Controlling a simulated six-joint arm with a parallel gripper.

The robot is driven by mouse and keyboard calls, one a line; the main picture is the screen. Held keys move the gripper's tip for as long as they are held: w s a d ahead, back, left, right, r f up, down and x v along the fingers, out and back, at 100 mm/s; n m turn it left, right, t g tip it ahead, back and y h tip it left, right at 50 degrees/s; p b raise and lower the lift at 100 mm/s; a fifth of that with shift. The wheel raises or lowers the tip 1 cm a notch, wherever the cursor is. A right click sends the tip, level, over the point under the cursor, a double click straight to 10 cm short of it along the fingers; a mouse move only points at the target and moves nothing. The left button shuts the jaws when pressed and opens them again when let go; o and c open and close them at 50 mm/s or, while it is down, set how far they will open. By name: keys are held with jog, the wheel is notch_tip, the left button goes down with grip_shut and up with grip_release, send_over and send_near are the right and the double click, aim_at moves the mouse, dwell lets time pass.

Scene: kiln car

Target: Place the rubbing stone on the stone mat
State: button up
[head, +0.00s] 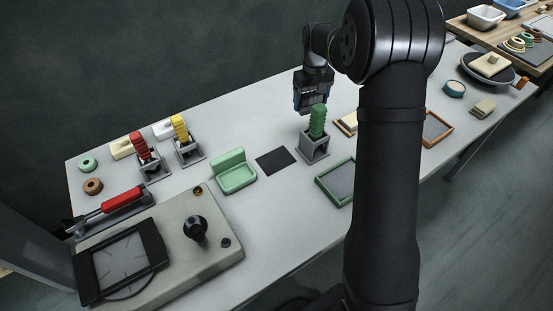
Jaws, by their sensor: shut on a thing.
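My gripper (312,108) points down at the back middle of the table, at the top of a green ribbed piece (317,124). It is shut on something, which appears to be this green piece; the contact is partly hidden. The green piece stands upright in a grey holder (314,151). A flat dark square mat (277,161), which looks like the stone mat, lies bare on the table just left of that holder. I cannot tell for certain which thing is the rubbing stone.
A green tray-like stand (234,178) is left of the mat. Red (138,145) and yellow (180,127) ribbed pieces stand in grey holders farther left. A green-framed panel (338,184) lies right of the mat, partly behind my arm. A grey device (215,235) fills the front left.

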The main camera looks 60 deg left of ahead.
jog(key=n, duration=0.2)
send_over(276, 160)
notch_tip(276, 160, down, 6)
jog(key=shift+s+d+r, duration=0.1)
jog(key=shift+d, duration=0.05)
jog(key=shift+f, duration=2.2)
jog(key=shift+f, duration=0.15)
jog(key=o, duration=0.9)
notch_tip(276, 160, up, 12)
jog(key=shift+r, duration=0.15)
